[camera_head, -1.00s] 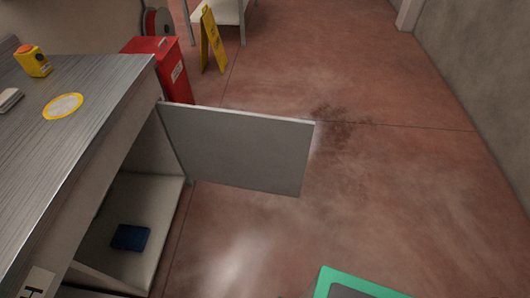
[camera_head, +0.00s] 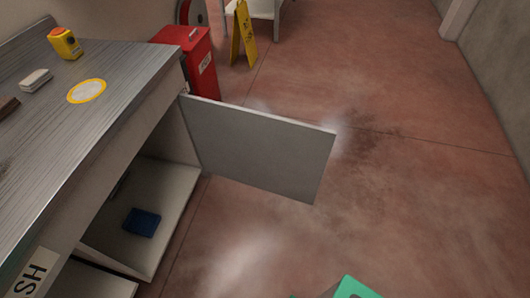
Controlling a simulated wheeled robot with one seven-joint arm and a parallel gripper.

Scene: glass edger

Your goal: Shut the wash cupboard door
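The wash cupboard door (camera_head: 258,150) is a flat grey panel. It stands wide open, swung out from the far side of the cupboard opening over the floor. The cupboard (camera_head: 165,190) under the metal worktop is open to view, with a dark blue block-like thing (camera_head: 142,222) on its pale floor.
The worktop (camera_head: 110,110) carries a yellow box with an orange button (camera_head: 65,42), a pale block (camera_head: 36,80) and a yellow-ringed disc (camera_head: 87,91). A red bin (camera_head: 190,60) and yellow floor sign (camera_head: 243,35) stand beyond the door. A green-edged thing (camera_head: 355,288) is at the bottom. Floor right of the door is clear.

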